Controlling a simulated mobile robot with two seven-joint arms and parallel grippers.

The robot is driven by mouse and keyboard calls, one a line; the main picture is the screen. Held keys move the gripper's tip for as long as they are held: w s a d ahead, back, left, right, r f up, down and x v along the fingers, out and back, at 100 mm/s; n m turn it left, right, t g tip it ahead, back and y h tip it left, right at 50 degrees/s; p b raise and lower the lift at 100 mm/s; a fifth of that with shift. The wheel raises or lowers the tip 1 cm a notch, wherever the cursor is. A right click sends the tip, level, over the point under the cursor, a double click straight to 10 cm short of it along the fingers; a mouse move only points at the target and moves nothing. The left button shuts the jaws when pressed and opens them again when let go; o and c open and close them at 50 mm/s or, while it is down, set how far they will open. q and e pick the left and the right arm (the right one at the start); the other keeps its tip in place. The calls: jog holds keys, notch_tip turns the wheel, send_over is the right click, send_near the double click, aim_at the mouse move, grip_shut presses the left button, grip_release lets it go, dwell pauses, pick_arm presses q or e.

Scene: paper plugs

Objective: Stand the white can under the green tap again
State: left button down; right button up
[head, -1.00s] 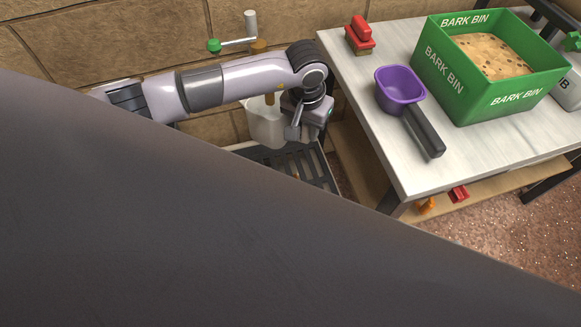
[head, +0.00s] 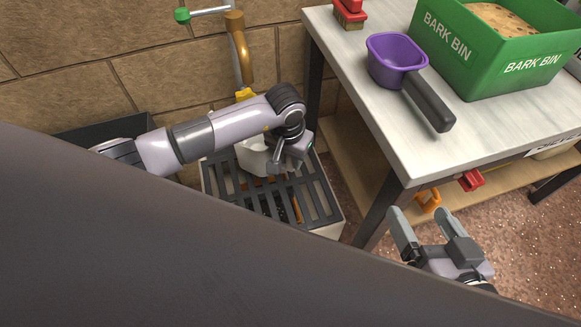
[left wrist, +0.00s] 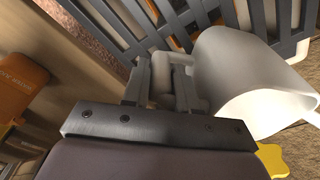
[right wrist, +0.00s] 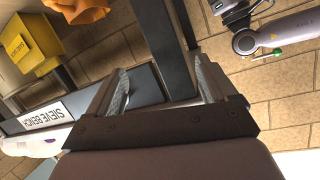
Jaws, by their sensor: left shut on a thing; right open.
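The white can (head: 253,157) is over the back part of a dark slatted grate (head: 215,187), partly hidden by my left gripper (head: 277,158). That gripper is shut on the can's handle, and the left wrist view shows the can's body (left wrist: 235,75) beside the fingers (left wrist: 163,82). I cannot tell whether the can touches the grate. The tap with the green knob (head: 182,15) is on the wall, and its brass spout (head: 243,58) hangs above and behind the can. My right gripper (head: 422,225) is open and empty near the bench's front leg.
A yellow star-shaped knob (head: 245,94) is below the spout. The bench (head: 390,130) to the right carries a purple scoop (head: 393,57), a red block (head: 350,14) and a green bark bin (head: 475,65). An orange item (head: 428,198) lies on its lower shelf.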

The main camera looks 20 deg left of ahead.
aim_at(291, 166)
pick_arm(q)
notch_tip(291, 166, down, 3)
jog(key=shift+r+b, duration=0.1)
jog(key=shift+b, duration=0.6)
jog(key=shift+f, duration=0.3)
pick_arm(e)
jog(key=shift+d+n+t, duration=0.4)
jog(key=shift+d, duration=0.3)
pick_arm(q)
jog(key=shift+f+b, duration=0.15)
jog(key=shift+b, duration=0.15)
jog(key=c, duration=0.9)
grip_release()
pick_arm(e)
jog(key=shift+d, duration=0.1)
